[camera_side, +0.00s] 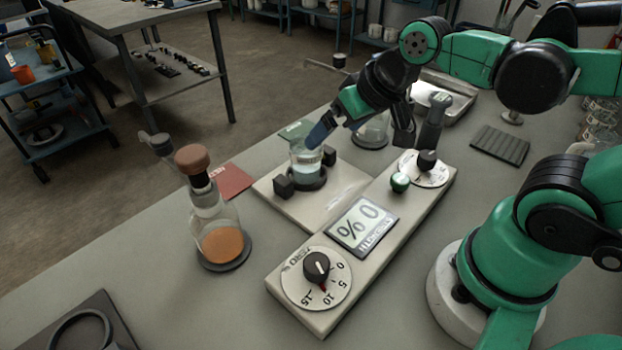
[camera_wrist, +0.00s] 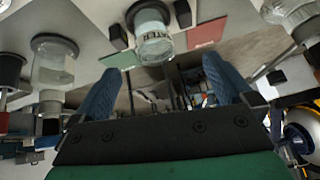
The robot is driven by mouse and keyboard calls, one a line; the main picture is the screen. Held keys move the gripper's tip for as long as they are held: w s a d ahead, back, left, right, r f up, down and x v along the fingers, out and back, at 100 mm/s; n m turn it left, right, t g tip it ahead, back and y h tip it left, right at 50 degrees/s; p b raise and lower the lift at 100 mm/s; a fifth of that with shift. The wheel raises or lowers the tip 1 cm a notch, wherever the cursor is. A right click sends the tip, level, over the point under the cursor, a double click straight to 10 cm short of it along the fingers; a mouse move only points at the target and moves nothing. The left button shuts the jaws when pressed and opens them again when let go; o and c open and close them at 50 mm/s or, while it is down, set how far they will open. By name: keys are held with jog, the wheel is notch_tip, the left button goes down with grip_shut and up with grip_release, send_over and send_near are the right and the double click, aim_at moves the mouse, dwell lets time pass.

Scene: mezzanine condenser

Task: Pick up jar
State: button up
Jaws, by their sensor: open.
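A small clear glass jar (camera_side: 307,160) with pale liquid stands upright on a dark round seat of the white device, between two black blocks. Whether a finger touches the jar is unclear.
A stoppered flask with orange contents (camera_side: 221,243) stands to the left. Another glass vessel (camera_side: 372,132) stands right behind my gripper. A red pad (camera_side: 228,180) lies left of the device.

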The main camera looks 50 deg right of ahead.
aim_at(293, 152)
jog(key=w+f+m+y, duration=0.1)
jog(key=m+y, duration=0.1)
jog(key=m, duration=0.2)
jog(key=w+d+m+g+y, duration=0.1)
jog(key=w+m+y, duration=0.1)
jog(key=m, duration=0.2)
jog(key=w+f+m+g+y, duration=0.1)
jog(key=w+m+y, duration=0.1)
jog(key=m, duration=0.2)
jog(key=shift+d+f+m, duration=0.2)
jog(key=shift+f+m, duration=0.1)
jog(key=d+f+m+y, duration=0.1)
jog(key=m+y, duration=0.1)
jog(key=d+f+m+y, duration=0.1)
jog(key=d+m+y, duration=0.1)
jog(key=m, duration=0.1)
jog(key=d+f+m+y, duration=0.1)
jog(key=m+y, duration=0.1)
jog(key=m, duration=0.1)
jog(key=shift+w+d+t, duration=0.2)
jog(key=shift+w+t, duration=0.05)
jog(key=shift+t, duration=0.15)
jog(key=shift+m, duration=0.3)
jog(key=shift+x, duration=2.75)
jog(key=shift+r, duration=0.15)
jog(key=c, duration=1.4)
jog(key=shift+c, duration=0.2)
